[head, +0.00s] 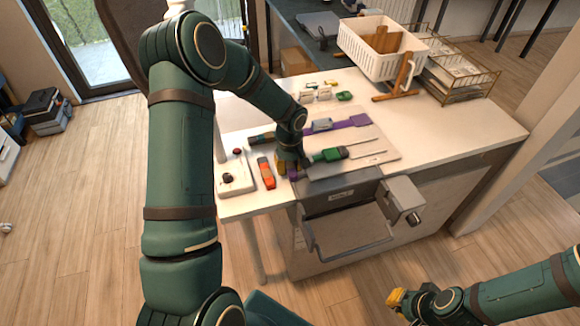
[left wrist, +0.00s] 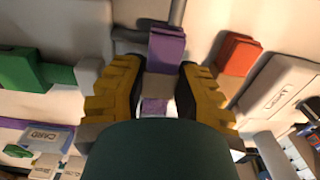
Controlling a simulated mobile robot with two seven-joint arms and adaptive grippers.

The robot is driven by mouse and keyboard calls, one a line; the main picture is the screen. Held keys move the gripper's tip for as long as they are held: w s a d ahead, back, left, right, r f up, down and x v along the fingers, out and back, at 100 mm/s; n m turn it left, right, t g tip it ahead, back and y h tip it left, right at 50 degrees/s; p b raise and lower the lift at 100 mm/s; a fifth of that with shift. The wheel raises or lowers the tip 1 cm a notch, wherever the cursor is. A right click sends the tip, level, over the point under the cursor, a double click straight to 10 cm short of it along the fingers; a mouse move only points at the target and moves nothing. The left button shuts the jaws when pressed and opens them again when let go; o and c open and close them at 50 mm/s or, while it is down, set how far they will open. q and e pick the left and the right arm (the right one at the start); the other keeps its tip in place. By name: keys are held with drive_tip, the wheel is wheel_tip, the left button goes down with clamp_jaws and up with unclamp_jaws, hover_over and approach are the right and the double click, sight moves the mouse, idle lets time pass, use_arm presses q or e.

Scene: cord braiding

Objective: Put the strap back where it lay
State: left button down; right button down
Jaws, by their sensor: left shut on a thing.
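My left gripper (head: 287,165) is over the near left part of the work mat on the table. In the left wrist view its yellow fingers (left wrist: 160,78) are closed around a purple strap (left wrist: 167,48). The strap's purple end sticks out beyond the fingertips, and a little purple shows between the fingers. In the head view a bit of purple (head: 293,175) shows beside the fingers; the arm hides most of it. I cannot tell whether the strap touches the mat. My right gripper (head: 401,298) is low at the lower right, away from the table, and its opening is unclear.
A longer purple strip (head: 352,121) lies on the mat (head: 385,152). A green piece (head: 330,155) lies right of the left gripper, an orange piece (head: 266,172) left of it. A white basket (head: 373,62) stands behind.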

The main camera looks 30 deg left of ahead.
sight(290, 166)
use_arm(q)
drive_tip(key=shift+f+b, duration=0.35)
drive_tip(key=shift+b, duration=0.1)
drive_tip(key=c, duration=0.8)
unclamp_jaws()
drive_tip(key=shift+r, duration=0.1)
drive_tip(key=shift+r, duration=0.1)
drive_tip(key=shift+r+p, duration=0.2)
drive_tip(key=shift+p, duration=0.2)
wheel_tip(290, 166, up, 12)
drive_tip(key=shift+r+p, duration=0.1)
drive_tip(key=shift+p, duration=1.05)
